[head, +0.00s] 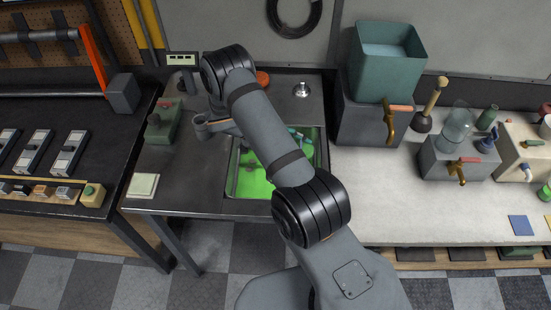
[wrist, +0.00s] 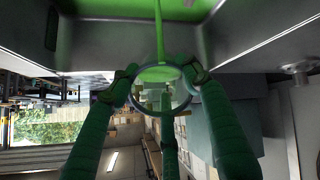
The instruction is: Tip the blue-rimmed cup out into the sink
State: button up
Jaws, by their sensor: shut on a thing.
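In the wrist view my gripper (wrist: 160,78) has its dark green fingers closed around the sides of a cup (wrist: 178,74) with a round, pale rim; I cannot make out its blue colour. A thin green stream (wrist: 159,35) runs between the cup and the green-coloured sink (wrist: 175,8), so the cup is tipped and pouring. In the head view the sink (head: 255,183) is set in the dark metal counter, with bright green in its basin. My forearm crosses over it and hides most of the gripper and the cup.
A teal bin (head: 387,75) on a grey block stands right of the sink, with a tap on the block's front. A plunger (head: 424,122) and a glass vessel (head: 456,125) are further right. A pale square pad (head: 143,185) lies at the counter's front left.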

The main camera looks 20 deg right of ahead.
jog(key=shift+a+r+h, duration=0.15)
jog(key=shift+r+h, duration=0.1)
jog(key=shift+h, duration=0.45)
jog(key=shift+a+r+h, duration=0.1)
jog(key=shift+r+h, duration=0.1)
jog(key=shift+h, duration=0.5)
jog(key=shift+d+y, duration=0.15)
jog(key=shift+y, duration=0.25)
jog(key=shift+d+f+y, duration=0.1)
jog(key=shift+f+y, duration=0.1)
jog(key=shift+y, duration=0.6)
jog(key=shift+d+f+y, duration=0.1)
jog(key=shift+f+y, duration=0.15)
jog(key=shift+y, duration=0.35)
jog(key=shift+d+f, duration=0.2)
jog(key=shift+a+f+y, duration=0.1)
jog(key=shift+a+y, duration=0.05)
jog(key=shift+y, duration=0.65)
jog(key=d+r+y, duration=0.2)
jog(key=shift+d+r, duration=0.2)
jog(key=shift+r, duration=0.1)
jog(key=shift+s+d+r+y, duration=0.1)
jog(key=shift+d+r+y, duration=0.25)
jog(key=shift+d+y, duration=0.4)
jog(key=shift+d+r+y, duration=0.35)
jog(key=shift+d+y, duration=0.2)
jog(key=shift+y, duration=0.45)
jog(key=shift+s+d+r+y, duration=0.1)
jog(key=shift+d+r+y, duration=0.25)
jog(key=shift+d+y, duration=0.4)
